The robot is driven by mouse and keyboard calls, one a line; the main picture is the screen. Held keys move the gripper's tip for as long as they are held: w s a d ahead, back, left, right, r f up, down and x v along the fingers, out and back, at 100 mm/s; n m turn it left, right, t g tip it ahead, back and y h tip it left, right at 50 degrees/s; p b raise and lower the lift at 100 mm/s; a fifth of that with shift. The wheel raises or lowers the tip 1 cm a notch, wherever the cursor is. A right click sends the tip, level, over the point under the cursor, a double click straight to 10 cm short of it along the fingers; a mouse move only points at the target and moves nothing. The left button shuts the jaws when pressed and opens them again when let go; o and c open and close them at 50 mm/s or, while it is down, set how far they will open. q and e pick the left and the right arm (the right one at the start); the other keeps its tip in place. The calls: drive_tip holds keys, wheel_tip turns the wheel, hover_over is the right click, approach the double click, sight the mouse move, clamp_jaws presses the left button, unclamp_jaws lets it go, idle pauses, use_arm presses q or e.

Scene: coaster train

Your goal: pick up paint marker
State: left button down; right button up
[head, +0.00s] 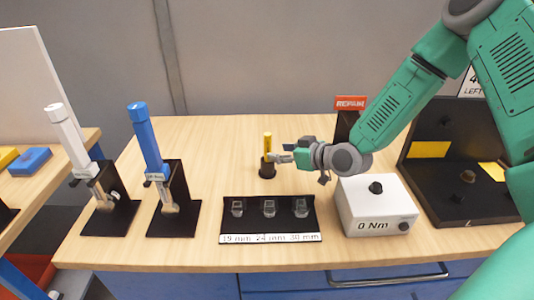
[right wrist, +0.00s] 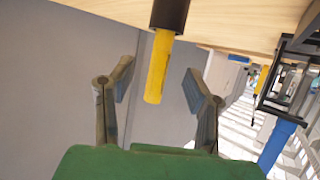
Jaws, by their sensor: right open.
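The paint marker (head: 267,142) is a yellow stick standing upright in a black round holder (head: 267,169) on the table. It also shows in the right wrist view (right wrist: 157,68), with the black holder (right wrist: 170,14) at the top edge. My right gripper (head: 285,157) is at the marker's right side in the head view. In the right wrist view its two fingers (right wrist: 156,82) are spread apart, with the marker's free end between them and a gap on each side. My left gripper does not show.
A black tray (head: 228,223) with three clear pieces lies in front of the holder. A white torque box (head: 352,220) stands to the right. Blue (head: 143,132) and white (head: 66,134) tools stand on black stands at left. A black panel (head: 430,185) is far right.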

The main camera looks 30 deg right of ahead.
sight(269, 150)
drive_tip(key=shift+w+d+f, duration=0.15)
drive_tip(key=shift+w+f, duration=0.15)
drive_tip(key=shift+w, duration=0.25)
drive_tip(key=w, duration=0.1)
drive_tip(key=w+a+f, duration=0.1)
drive_tip(key=w+a, duration=0.1)
drive_tip(key=w, duration=0.1)
drive_tip(key=shift+w+f, duration=0.1)
drive_tip(key=shift+f, duration=0.05)
drive_tip(key=shift+c, duration=0.5)
drive_tip(key=shift+d, duration=0.15)
drive_tip(key=c, duration=0.6)
drive_tip(key=shift+d, duration=0.25)
clamp_jaws()
